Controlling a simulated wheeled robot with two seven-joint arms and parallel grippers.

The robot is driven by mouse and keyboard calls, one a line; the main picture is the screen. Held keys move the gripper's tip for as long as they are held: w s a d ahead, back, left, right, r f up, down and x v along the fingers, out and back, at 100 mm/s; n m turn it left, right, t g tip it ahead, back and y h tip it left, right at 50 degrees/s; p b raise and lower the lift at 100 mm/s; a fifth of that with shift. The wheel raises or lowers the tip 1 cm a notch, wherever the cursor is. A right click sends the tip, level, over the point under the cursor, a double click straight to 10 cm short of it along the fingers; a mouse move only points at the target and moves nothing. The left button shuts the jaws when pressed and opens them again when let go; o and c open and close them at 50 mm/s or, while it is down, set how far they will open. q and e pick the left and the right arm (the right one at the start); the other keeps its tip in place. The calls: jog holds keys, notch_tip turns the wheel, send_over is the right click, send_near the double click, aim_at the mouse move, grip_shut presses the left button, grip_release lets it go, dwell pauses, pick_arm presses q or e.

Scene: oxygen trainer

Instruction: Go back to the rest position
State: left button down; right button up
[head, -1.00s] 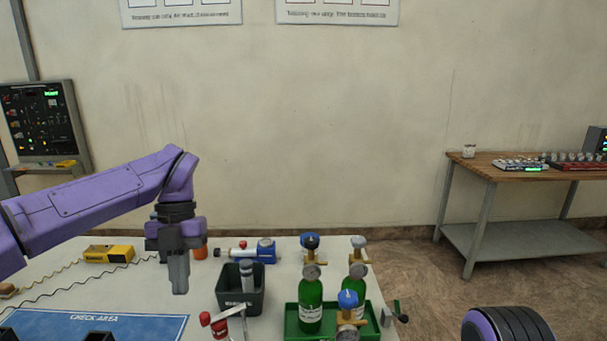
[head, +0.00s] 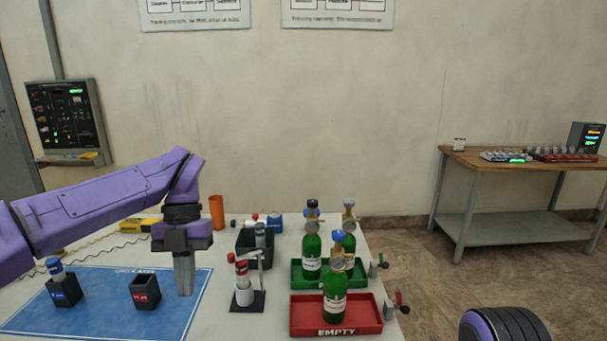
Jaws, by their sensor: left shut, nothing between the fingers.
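My left gripper (head: 185,290) comes in from the left on a purple arm. It points down over the right part of the blue mat, shut and empty, a little right of a small dark box with a red label (head: 146,293). A purple and black part of my right arm shows at the bottom right edge, but its gripper is out of the frame.
Green bottles with gauges (head: 311,259) stand on a green tray (head: 359,279) and a red tray marked EMPTY (head: 365,317). A stand with a red-capped item (head: 243,285) and a dark bin (head: 243,244) are right of my gripper. A wooden bench (head: 520,165) stands far right.

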pick_arm(q)
jog(key=s+a+f+m+t+y, duration=0.1)
jog(key=a+f+m+t+y, duration=0.25)
jog(key=f, duration=0.65)
jog(key=s+a+f+m+t+y, duration=0.15)
jog(key=f+m+y, duration=0.3)
jog(key=f, duration=0.45)
jog(key=a+f+m+t+y, duration=0.3)
jog(key=a+f+m, duration=0.15)
jog(key=f, duration=0.55)
jog(key=s+f+m+h, duration=0.2)
jog(key=s+f+m, duration=0.2)
jog(key=s, duration=0.5)
jog(key=s+f+m+h, duration=0.2)
jog(key=s+f+m, duration=0.3)
jog(key=s+m, duration=0.3)
jog(key=s+f+m+h, duration=0.3)
jog(key=s+f+m, duration=0.2)
jog(key=s, duration=0.4)
jog(key=shift+s+d+m, duration=0.15)
jog(key=shift+s+m, duration=0.15)
jog(key=shift+m, duration=0.25)
